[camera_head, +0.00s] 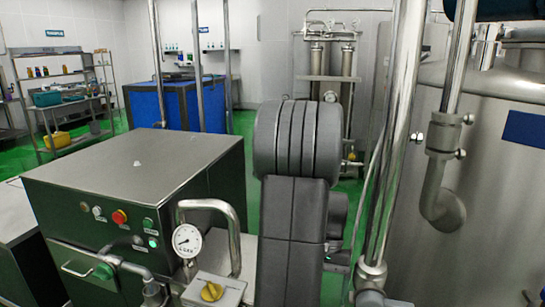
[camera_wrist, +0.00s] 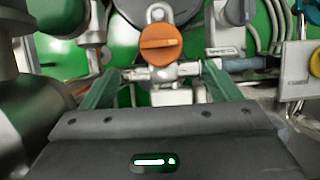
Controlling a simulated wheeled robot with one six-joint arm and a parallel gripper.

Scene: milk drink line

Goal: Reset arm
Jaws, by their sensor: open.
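My gripper (camera_wrist: 163,74) shows in the wrist view, with its two green-tinted fingers apart and nothing held between them. An orange round knob (camera_wrist: 161,43) on a metal fitting lies just past the fingertips, roughly centred between them. I cannot tell whether the fingers touch the fitting. In the head view my dark grey arm stands folded upright in the middle, and my gripper is hidden there.
A steel cabinet (camera_head: 130,180) with buttons, a pressure gauge (camera_head: 187,240) and a yellow knob (camera_head: 212,292) stand left of my arm. Steel pipes (camera_head: 400,130) and a large tank (camera_head: 495,200) are close on the right. Green floor shows behind.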

